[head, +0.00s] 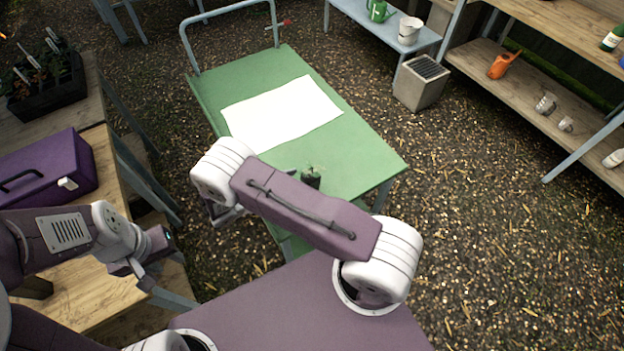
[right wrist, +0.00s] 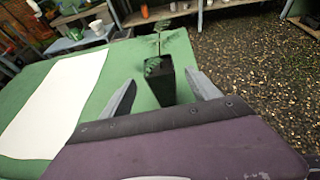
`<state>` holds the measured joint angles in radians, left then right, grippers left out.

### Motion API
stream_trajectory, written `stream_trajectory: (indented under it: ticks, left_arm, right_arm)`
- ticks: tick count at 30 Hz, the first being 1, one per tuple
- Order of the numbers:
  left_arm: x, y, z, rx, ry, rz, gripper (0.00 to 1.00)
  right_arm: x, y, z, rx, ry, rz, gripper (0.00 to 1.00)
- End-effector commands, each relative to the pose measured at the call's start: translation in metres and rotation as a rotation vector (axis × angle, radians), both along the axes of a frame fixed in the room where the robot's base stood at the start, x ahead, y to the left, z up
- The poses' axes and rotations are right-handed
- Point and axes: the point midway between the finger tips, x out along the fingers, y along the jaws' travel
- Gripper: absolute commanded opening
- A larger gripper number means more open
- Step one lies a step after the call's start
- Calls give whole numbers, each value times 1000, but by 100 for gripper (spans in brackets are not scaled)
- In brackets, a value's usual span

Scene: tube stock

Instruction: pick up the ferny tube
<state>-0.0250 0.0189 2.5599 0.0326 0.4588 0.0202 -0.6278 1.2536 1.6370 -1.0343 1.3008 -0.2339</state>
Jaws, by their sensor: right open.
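The ferny tube (head: 311,180) is a small dark pot with a thin green fern. It stands upright on the green table, near its front edge in the head view, partly hidden by my right arm. In the right wrist view the tube (right wrist: 161,84) shows between and just beyond the open fingers of my right gripper (right wrist: 160,77), which holds nothing. In the head view my right gripper is mostly hidden behind my arm. My left gripper (head: 145,270) is at the lower left, beside the wooden bench and far from the tube; its fingers are unclear.
A white sheet (head: 280,113) lies on the green table (head: 362,150). At left, a purple case (head: 45,170) and a black tray of seedlings (head: 48,92) sit on wooden benches. A grey bin (head: 421,84) and shelves stand beyond. The tabletop around the tube is clear.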

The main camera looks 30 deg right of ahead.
Motion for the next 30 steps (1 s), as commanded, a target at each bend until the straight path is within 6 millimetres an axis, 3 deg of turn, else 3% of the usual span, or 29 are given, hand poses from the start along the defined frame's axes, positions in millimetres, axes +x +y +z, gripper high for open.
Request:
stream_trajectory:
  ticks: [3,9,14,22,30]
  left_arm:
    - [0,0,1,0,0,0,36]
    - [0,0,6,0,0,0,36]
    - [0,0,7,0,0,0,36]
    - [0,0,15,0,0,0,36]
    - [0,0,15,0,0,0,36]
  right_arm:
    - [0,-4,-1,-1,1,-1,71]
    - [4,-31,-13,1,2,-4,71]
    - [6,-37,-16,2,0,-2,71]
    - [12,-75,-34,1,1,-5,71]
    - [14,-81,-38,2,-1,-2,71]
